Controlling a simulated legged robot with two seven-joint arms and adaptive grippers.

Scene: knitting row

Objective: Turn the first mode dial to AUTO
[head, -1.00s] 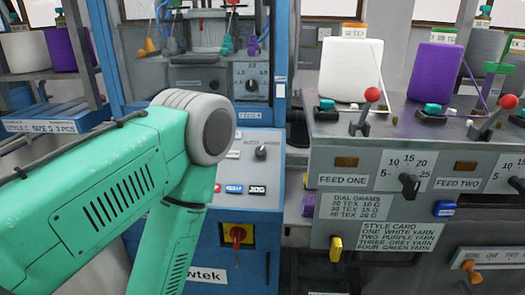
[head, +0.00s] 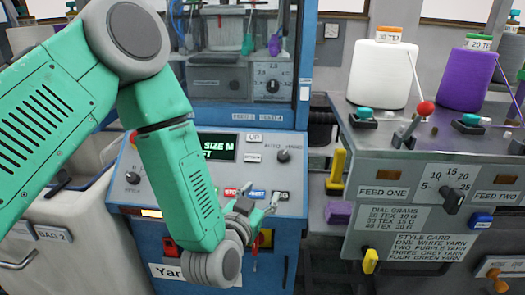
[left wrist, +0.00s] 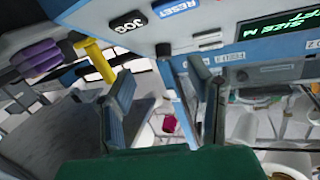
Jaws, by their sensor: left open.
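The mode dial (head: 283,155) is a dark knob at the right of the sloped grey panel on the blue machine. Small lettering sits around it; I cannot tell which mark its pointer meets. My left arm reaches down in front of this panel. My left gripper (head: 262,208) is at the panel's lower right edge, below the dial and close to the JOG button. In the left wrist view its two fingers (left wrist: 165,95) stand apart with nothing between them. The dial does not show clearly there. My right gripper is not in view.
The JOG button (left wrist: 129,22) and blue RESET button (left wrist: 177,7) are near the left fingers. Another knob (head: 132,178) is at the panel's left. A red switch (head: 265,238) is below the gripper. The grey feed unit (head: 400,155) with yarn cones stands right.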

